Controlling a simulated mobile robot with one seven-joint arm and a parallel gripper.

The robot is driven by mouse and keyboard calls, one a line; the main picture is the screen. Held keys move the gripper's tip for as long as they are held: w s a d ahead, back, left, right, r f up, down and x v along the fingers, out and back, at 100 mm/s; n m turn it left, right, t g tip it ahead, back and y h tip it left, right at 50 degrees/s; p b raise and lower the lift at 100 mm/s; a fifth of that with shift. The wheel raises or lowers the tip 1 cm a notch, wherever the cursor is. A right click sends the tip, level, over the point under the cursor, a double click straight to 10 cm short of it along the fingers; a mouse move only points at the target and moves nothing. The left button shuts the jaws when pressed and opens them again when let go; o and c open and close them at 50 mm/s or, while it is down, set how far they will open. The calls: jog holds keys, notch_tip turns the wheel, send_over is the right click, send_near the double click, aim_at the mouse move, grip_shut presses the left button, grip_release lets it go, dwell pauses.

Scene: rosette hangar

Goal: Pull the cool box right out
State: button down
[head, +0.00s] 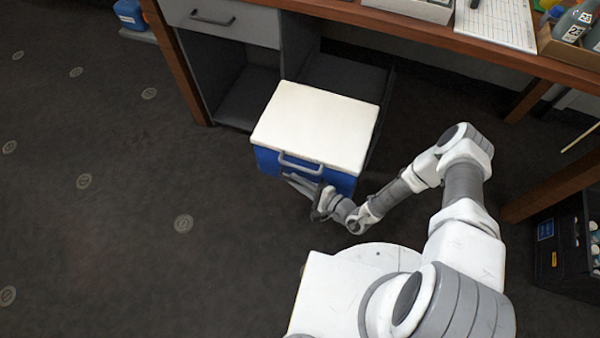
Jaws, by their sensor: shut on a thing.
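The cool box (314,125) has a white lid, a blue body and a grey handle (300,163) on its front. It stands partly out from under the wooden desk, its back end near the opening of the grey cabinet and shelf (345,75). My gripper (302,180) is at the front of the box, shut on the handle. The fingertips are small in the picture, and the arm reaches in from the right.
The desk (400,25) runs along the top, with wooden legs left and right. A grey drawer (222,22) sits above the cabinet. A black crate (563,250) stands at the right. Dark carpet on the left and in front of the box is clear.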

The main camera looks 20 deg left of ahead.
jog(key=shift+s+a+p, duration=0.1)
jog(key=shift+s+p, duration=0.9)
jog(key=shift+s, duration=1.65)
jog(key=shift+w, duration=0.1)
jog(key=c, duration=0.9)
grip_release()
jog(key=shift+a+r, duration=0.1)
jog(key=d+r+p, duration=0.1)
jog(key=d+r, duration=0.2)
jog(key=d, duration=0.1)
jog(key=w+d+r+p, duration=0.1)
jog(key=d+r+p, duration=0.1)
jog(key=d+r, duration=0.1)
jog(key=w+d+r+p, duration=0.1)
jog(key=d+r, duration=0.3)
jog(key=shift+w+d+r, duration=0.1)
jog(key=shift+d+r, duration=0.25)
jog(key=shift+r, duration=0.05)
